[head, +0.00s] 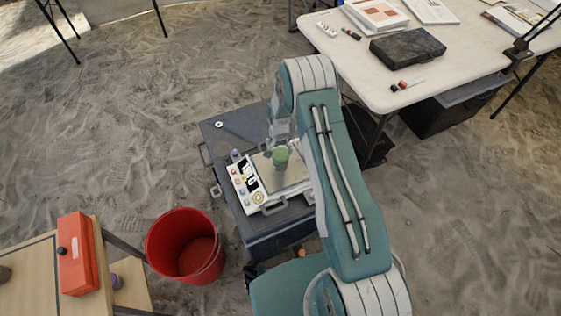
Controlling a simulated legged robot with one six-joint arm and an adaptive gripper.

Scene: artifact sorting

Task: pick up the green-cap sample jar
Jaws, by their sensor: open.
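The green-cap sample jar (281,157) stands on a flat tan panel (290,174) on top of the dark case in the middle of the view. Its green cap is clearly seen from above, but its body is mostly hidden. My gripper (279,143) is at the end of my teal and white arm, just behind and above the jar. It looks open and is small in the picture. I cannot tell whether its fingers are around the jar or only near it.
A red bucket (185,246) and a wooden table with an orange box (76,262) are at lower left. A white table (378,87) with a black case (407,47) is at upper right. Sand is open at left.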

